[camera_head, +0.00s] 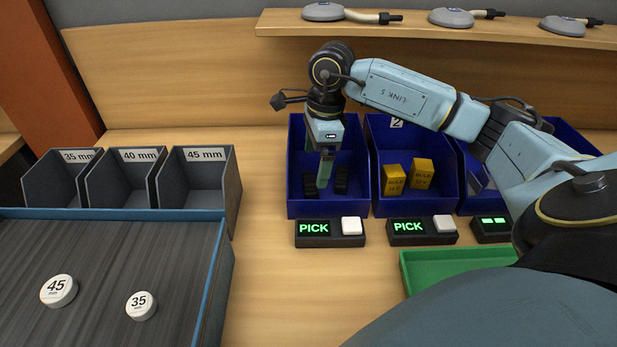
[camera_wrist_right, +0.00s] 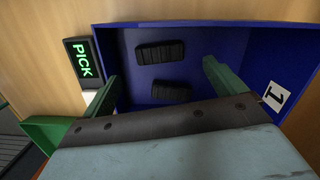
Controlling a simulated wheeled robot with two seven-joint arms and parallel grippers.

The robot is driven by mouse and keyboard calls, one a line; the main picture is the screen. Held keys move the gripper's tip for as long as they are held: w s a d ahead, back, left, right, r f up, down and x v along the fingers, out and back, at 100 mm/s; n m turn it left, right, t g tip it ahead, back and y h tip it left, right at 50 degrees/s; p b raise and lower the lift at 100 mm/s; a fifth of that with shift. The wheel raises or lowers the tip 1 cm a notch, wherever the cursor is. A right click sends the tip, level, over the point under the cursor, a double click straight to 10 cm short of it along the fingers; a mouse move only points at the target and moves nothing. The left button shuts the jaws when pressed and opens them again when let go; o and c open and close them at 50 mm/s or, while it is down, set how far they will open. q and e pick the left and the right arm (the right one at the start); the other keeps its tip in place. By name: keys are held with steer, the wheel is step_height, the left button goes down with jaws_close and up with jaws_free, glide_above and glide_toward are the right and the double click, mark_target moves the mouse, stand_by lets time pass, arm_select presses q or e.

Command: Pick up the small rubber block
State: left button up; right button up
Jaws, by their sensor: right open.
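Two small black ribbed rubber blocks lie apart in the blue bin marked 1. In the head view one block (camera_head: 341,181) shows right of my gripper and the other (camera_head: 310,187) is partly hidden by it. The wrist view shows both, an upper block (camera_wrist_right: 160,52) and a lower block (camera_wrist_right: 172,92). My right gripper (camera_head: 324,183) points down into the blue bin (camera_head: 297,150). In the wrist view its green fingers (camera_wrist_right: 161,72) are wide apart, with both blocks seen between them and nothing held. My left gripper is not in view.
A second blue bin (camera_head: 372,150) holds yellow bulb boxes (camera_head: 423,173). PICK displays (camera_head: 314,228) with white buttons stand before the bins. A green tray (camera_head: 440,257) lies front right. Grey bins (camera_head: 205,153) and a slat conveyor (camera_head: 100,270) with white discs are left.

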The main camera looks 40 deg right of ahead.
mark_target(310, 182)
steer(key=f, duration=0.3)
steer(key=a+f, duration=0.1)
steer(key=f, duration=0.1)
steer(key=shift+w+f, duration=0.3)
steer(key=c, duration=1.1)
steer(key=shift+o, duration=0.2)
steer(key=shift+r, duration=0.1)
